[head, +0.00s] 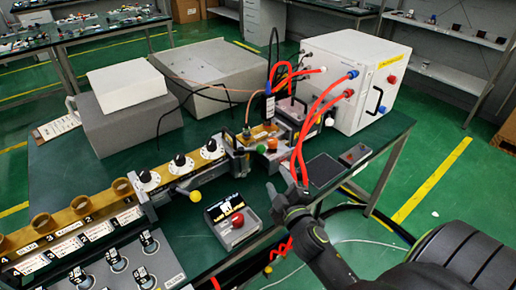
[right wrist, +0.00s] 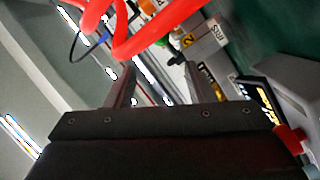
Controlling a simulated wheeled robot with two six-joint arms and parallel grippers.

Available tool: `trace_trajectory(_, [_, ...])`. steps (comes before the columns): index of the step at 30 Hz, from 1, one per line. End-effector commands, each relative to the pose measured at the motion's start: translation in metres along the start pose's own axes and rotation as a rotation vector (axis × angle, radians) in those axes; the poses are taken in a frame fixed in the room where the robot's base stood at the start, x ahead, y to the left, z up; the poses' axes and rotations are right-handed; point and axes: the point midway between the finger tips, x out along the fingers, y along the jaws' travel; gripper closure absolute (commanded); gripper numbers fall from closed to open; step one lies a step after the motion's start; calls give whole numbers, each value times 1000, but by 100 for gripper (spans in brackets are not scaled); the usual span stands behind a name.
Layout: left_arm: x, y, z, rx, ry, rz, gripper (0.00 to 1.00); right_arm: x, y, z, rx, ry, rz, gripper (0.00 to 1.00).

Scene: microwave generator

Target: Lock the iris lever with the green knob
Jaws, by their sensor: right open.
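A small green knob (head: 260,149) sits on the brass-coloured waveguide line in the middle of the bench, beside an orange knob (head: 272,145). A lever with a yellow ball end (head: 195,196) sticks out from the line further left; I cannot tell which part is the iris lever. My right gripper (head: 281,185) is open and empty, in front of the line and apart from the green knob. In the right wrist view the two fingers (right wrist: 158,68) stand apart, and a small green part (right wrist: 176,35) shows beyond them, partly hidden by a red hose. My left gripper is not in view.
Red hoses (head: 302,140) hang from the white cabinet (head: 358,80) close to my right gripper. A box with a red button (head: 237,219) stands in front of the line. A dark flat pad (head: 323,170) lies to the right. Several white dials stand on the line's left part.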

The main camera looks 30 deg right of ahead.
Motion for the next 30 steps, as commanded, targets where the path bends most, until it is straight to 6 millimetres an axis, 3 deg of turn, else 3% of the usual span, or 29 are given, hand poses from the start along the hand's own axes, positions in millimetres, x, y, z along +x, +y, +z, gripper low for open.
trace_trajectory(18, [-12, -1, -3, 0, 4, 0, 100, 121, 1, 0, 1, -2, 0, 51])
trace_trajectory(24, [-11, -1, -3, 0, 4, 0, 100, 141, 0, 0, 2, -1, -1, 51])
trace_trajectory(30, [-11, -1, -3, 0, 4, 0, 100, 147, 0, 1, 1, -2, -1, 51])
